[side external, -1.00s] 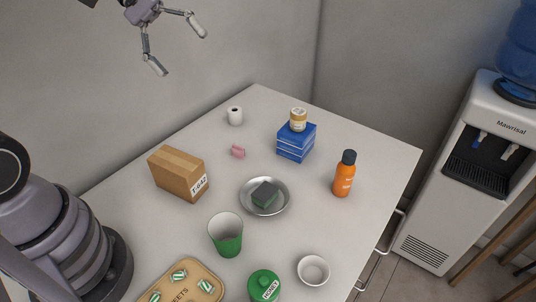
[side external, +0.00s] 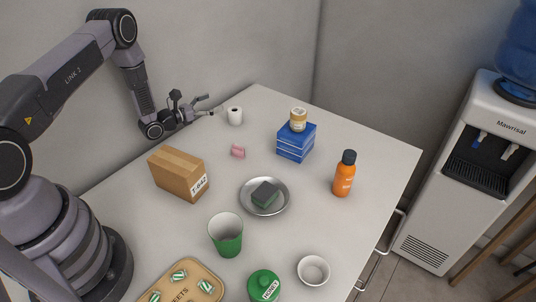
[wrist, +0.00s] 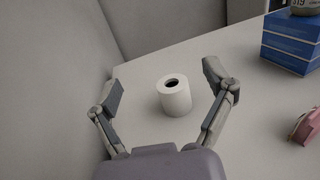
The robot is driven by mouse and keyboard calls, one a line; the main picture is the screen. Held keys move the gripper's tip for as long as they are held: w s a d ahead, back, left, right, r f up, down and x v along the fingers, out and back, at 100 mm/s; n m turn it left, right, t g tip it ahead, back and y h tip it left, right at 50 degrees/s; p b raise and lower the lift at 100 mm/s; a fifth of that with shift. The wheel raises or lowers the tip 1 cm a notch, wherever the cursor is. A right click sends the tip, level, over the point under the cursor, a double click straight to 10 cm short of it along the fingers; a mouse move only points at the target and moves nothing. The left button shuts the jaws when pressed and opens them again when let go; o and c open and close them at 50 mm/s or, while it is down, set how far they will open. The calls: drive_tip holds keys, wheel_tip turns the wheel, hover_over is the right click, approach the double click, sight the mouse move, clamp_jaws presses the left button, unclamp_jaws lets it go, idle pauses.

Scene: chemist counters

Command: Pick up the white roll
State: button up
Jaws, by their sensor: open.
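The white roll (side external: 235,116) stands upright near the back left edge of the counter (side external: 310,250). In the wrist view the white roll (wrist: 174,97) shows a dark hole in its top and lies between the lines of the two fingers, a little beyond the palm. My gripper (side external: 212,105) is low beside the roll on its left, with its fingers pointing toward it. In the wrist view my gripper (wrist: 165,88) is open and empty, one finger on each side of the roll with gaps. I see no contact with the roll.
A pink item (side external: 238,151) lies in front of the roll. Blue boxes (side external: 296,142) with a small jar (side external: 298,119) on top stand to its right. A cardboard box (side external: 178,174) stands front left. The wall (wrist: 50,80) is close on the left.

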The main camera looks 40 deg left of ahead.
approach(235, 109)
drive_tip(key=shift+w+d+f, duration=0.15)
drive_tip(key=shift+w+f, duration=0.1)
drive_tip(key=shift+w, duration=0.25)
drive_tip(key=shift+w+d+f, duration=0.2)
drive_tip(key=shift+w+f, duration=0.05)
drive_tip(key=shift+w, duration=0.3)
drive_tip(key=shift+w+d+r, duration=0.15)
drive_tip(key=shift+w, duration=0.35)
drive_tip(key=x, duration=0.6)
drive_tip(key=shift+w, duration=0.25)
drive_tip(key=c, duration=1.3)
drive_tip(key=shift+o, duration=0.2)
drive_tip(key=shift+r, duration=0.15)
